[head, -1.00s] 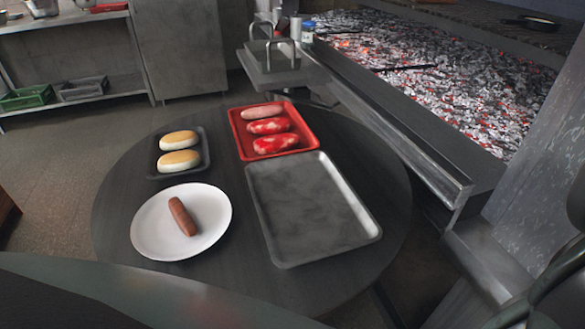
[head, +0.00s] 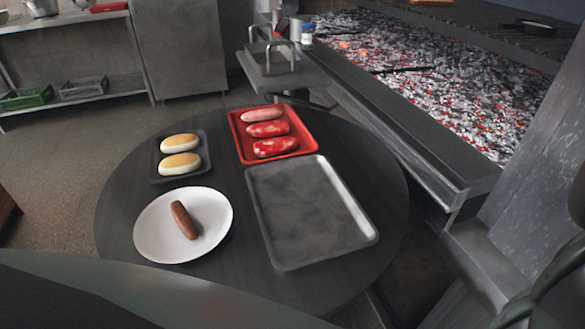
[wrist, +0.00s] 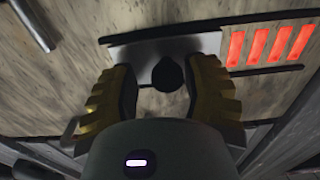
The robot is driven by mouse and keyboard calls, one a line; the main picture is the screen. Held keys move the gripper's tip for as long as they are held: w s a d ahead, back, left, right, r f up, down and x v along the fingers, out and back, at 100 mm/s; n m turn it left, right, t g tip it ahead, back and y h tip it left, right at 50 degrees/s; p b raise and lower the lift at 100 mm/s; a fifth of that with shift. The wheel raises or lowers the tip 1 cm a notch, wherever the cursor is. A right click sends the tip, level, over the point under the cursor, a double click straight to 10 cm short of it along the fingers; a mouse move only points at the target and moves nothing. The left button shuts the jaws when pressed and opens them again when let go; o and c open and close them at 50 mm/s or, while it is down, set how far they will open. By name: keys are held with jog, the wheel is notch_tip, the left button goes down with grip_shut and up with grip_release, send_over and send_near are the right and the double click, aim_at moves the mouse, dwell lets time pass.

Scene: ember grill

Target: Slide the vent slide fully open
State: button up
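In the wrist view, the vent slide is a pale metal plate (wrist: 205,43) with a dark round knob (wrist: 168,73) standing out from it. Several glowing red slots (wrist: 257,46) show uncovered to the right of the plate. Whether the plate covers other slots cannot be seen. My gripper (wrist: 166,88) has its two yellow ridged fingers spread on either side of the knob. A gap shows between each finger and the knob. The gripper is open and does not show in the head view.
Dark rails (wrist: 270,70) run along the slots on a scratched metal panel (wrist: 70,80). A metal bar (wrist: 32,25) lies at upper left. In the head view, a round table (head: 120,195) with trays stands beside the ember bed (head: 450,105).

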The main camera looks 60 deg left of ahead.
jog(key=shift+o, duration=0.7)
jog(key=shift+a, duration=0.1)
jog(key=shift+s, duration=0.1)
jog(key=v, duration=1.1)
jog(key=shift+s, duration=0.35)
jog(key=shift+a, duration=0.2)
